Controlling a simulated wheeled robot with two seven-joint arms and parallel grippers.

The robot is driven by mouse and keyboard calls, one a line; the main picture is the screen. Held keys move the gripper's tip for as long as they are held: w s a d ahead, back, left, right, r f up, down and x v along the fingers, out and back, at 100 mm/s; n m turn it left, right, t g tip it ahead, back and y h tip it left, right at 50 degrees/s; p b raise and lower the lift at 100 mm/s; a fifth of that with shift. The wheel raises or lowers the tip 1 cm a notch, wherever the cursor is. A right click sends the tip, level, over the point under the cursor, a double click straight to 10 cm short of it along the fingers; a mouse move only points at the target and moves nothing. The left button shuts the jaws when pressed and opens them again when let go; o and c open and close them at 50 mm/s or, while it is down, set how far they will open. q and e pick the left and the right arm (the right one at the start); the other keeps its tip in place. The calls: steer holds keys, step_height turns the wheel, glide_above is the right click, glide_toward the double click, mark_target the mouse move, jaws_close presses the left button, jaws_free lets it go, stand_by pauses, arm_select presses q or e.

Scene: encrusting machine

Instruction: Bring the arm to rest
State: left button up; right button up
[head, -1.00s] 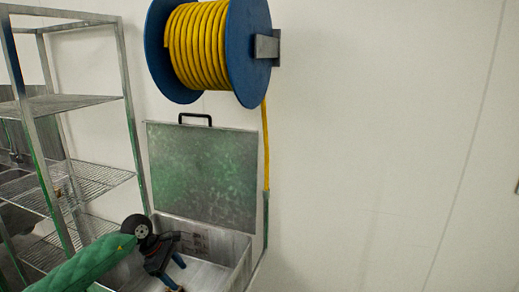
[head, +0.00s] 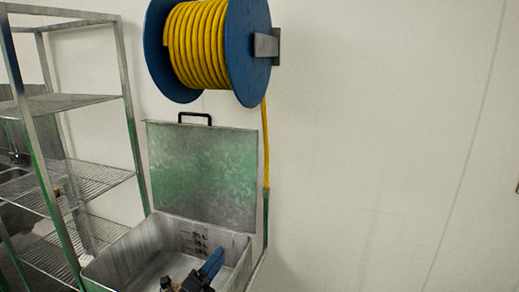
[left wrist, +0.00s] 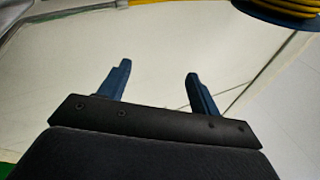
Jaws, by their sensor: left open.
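My left gripper (head: 209,267) shows at the bottom of the head view, in front of or over the near part of an open metal bin (head: 110,262). A blue finger points up and to the right. In the left wrist view, the two blue fingers of my left gripper (left wrist: 158,72) stand wide apart with nothing between them, facing a pale wall. My left arm is mostly below the head view's lower edge. My right gripper is in neither view.
The bin's lid (head: 202,175) stands raised against the white wall. A blue hose reel (head: 250,50) with yellow hose hangs above it, its hose running down on the right. A metal wire rack (head: 90,180) stands at left. The wall at right is bare.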

arm_select(q)
steer(key=s+a+f+n+g+y, duration=0.2)
steer(key=s+a+f+n+y, duration=0.4)
steer(key=n, duration=0.4)
steer(key=s+a+f+n+g+y, duration=0.2)
steer(key=s+a+f+n+y, duration=0.2)
steer(key=f+n+y, duration=0.5)
steer(key=s+f+n+g+h, duration=0.1)
steer(key=s+f+n+g, duration=0.35)
steer(key=s, duration=0.65)
steer(key=s+f+n+g+h, duration=0.25)
steer(key=s+f+g, duration=0.35)
steer(key=s, duration=0.5)
steer(key=s+d+f+g, duration=0.1)
steer(key=d+f, duration=0.2)
steer(key=f, duration=0.8)
steer(key=s+d+f+g, duration=0.1)
steer(key=d+f, duration=0.1)
steer(key=f, duration=0.9)
steer(key=shift+d+n, duration=0.3)
steer(key=shift+d, duration=0.1)
steer(key=shift+w+a+g, duration=0.1)
steer(key=shift+g, duration=0.15)
